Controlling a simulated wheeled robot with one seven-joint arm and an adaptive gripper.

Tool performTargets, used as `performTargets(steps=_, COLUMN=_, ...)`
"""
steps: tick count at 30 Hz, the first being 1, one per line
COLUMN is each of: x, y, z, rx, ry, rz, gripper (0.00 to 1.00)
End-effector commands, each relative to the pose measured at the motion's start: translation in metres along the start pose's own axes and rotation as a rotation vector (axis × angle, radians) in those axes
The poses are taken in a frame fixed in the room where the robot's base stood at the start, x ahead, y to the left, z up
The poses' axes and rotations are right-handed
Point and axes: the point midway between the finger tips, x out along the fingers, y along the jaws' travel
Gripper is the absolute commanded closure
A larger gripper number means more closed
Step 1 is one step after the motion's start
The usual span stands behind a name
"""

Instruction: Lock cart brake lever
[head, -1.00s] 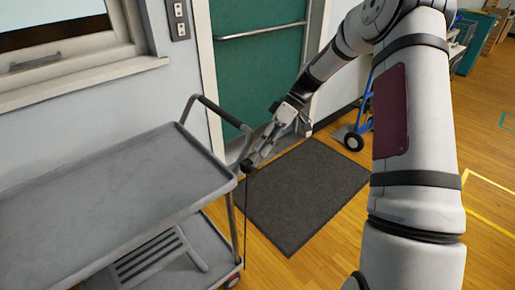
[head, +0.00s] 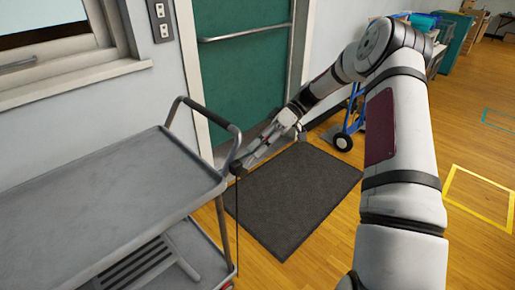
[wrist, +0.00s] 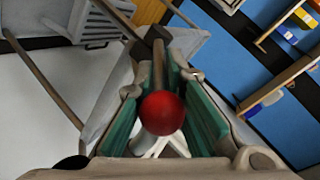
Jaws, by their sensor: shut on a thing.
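The grey cart (head: 100,185) stands at the left in the head view. In the wrist view the brake lever (wrist: 158,70) is a short rod running from a dark block to a red ball knob (wrist: 162,112). My gripper (head: 252,158) is at that corner, reaching in from the upper right. Its green-padded fingers are shut on the lever, one on each side. In the head view the fingers hide the knob.
A dark floor mat (head: 290,200) lies right of the cart, before a green door (head: 240,80). A blue hand truck (head: 350,122) stands beyond my arm. The wooden floor at the right is open, with a yellow taped outline (head: 480,195).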

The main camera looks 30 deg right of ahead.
Motion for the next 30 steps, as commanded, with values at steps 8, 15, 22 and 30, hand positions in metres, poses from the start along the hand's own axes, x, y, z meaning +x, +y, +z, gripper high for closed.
performTargets(steps=8, x=0.0, y=0.0, z=0.001, rx=0.001, ry=0.001, rz=-0.003, gripper=0.71)
performTargets(steps=15, x=0.0, y=0.0, z=0.001, rx=0.001, ry=0.0, rz=-0.001, gripper=0.71)
performTargets(steps=22, x=-0.017, y=0.001, z=0.001, rx=0.0, ry=0.001, rz=0.002, gripper=0.71)
performTargets(steps=30, x=-0.072, y=0.002, z=0.001, rx=0.0, ry=0.002, rz=0.003, gripper=0.71)
